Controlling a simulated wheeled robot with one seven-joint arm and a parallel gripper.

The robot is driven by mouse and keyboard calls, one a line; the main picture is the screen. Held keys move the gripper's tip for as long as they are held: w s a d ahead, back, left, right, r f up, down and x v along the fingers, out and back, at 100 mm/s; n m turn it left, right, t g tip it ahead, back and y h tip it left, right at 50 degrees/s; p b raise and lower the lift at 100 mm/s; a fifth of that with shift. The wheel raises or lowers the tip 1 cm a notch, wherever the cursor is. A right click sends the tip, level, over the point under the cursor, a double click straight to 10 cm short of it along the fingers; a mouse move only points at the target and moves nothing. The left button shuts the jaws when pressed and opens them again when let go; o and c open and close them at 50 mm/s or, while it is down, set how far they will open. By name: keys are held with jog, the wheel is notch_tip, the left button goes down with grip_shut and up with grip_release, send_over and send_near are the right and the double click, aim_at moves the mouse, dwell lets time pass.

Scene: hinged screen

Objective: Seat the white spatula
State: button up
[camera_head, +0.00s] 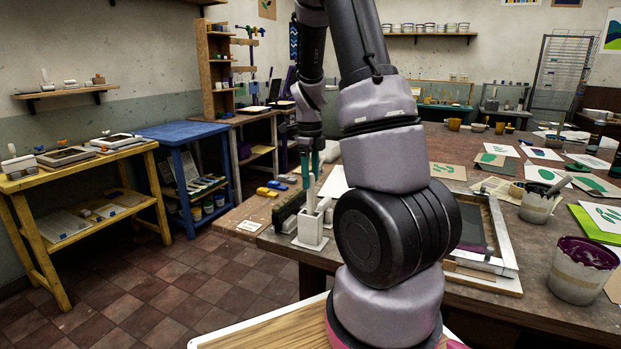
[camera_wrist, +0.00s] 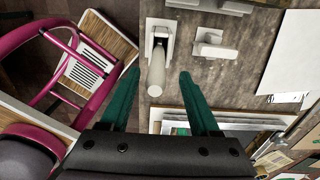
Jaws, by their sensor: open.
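My gripper (camera_head: 310,170) points down over the near left corner of the worktable. In the wrist view its green fingers (camera_wrist: 159,75) are apart. The white spatula (camera_wrist: 156,75) shows between the fingertips there, with its pale rounded handle end towards the camera; I cannot tell if a finger touches it. In the head view the spatula (camera_head: 311,192) stands roughly upright, just below the fingers. Its lower end meets a small white holder (camera_head: 311,229), which also shows in the wrist view (camera_wrist: 162,30). How deep it sits in the holder is hidden.
A second white piece (camera_wrist: 215,43) lies right of the holder. A dark block (camera_head: 290,208) is beside the holder. A framed screen (camera_head: 506,235) lies right of my arm. Pots, including a purple paint pot (camera_head: 582,268), and printed sheets cover the table's right side.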

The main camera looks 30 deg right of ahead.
notch_tip(320, 180, up, 10)
jog(key=shift+f, duration=0.1)
jog(key=shift+r, duration=0.35)
jog(key=shift+a+r, duration=0.1)
jog(key=shift+a, duration=0.05)
jog(key=s+a+r+n+t, duration=0.2)
jog(key=s+a+r+n, duration=0.2)
jog(key=s+n, duration=0.2)
jog(key=s+a+r+n+t+y, duration=0.1)
jog(key=s+a+r+n+t, duration=0.2)
jog(key=s+n, duration=0.4)
jog(key=s+a+r+n+t+y, duration=0.1)
jog(key=s+a+r+n+t, duration=0.1)
jog(key=s+a+r+n, duration=0.4)
jog(key=n, duration=0.5)
jog(key=shift+s+r, duration=0.15)
jog(key=shift+s, duration=0.15)
